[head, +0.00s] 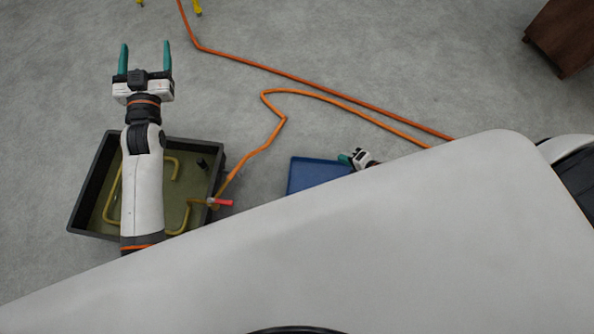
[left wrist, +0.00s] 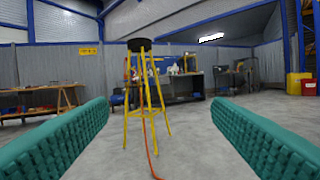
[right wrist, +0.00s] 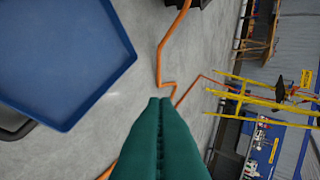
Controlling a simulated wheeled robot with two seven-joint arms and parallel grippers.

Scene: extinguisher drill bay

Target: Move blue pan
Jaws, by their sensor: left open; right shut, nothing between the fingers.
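The blue pan (head: 312,174) is a shallow tray with a raised rim. In the head view it is partly hidden behind my own white body. In the right wrist view the blue pan (right wrist: 62,50) fills the upper left. My right gripper (head: 346,158) is at the pan's right end in the head view. In the right wrist view its green fingers (right wrist: 160,102) are closed together with nothing between them, to the right of and apart from the pan in the picture. My left gripper (head: 146,52) is open and empty, beyond the dark tray. Its spread fingers also frame the left wrist view (left wrist: 165,125).
A dark tray (head: 82,197) with a yellow pipe loop lies under my left arm. An orange hose (head: 300,78) runs over the grey floor. A yellow-legged stand (left wrist: 143,90) is ahead. A brown wooden piece (head: 565,38) is at the far right.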

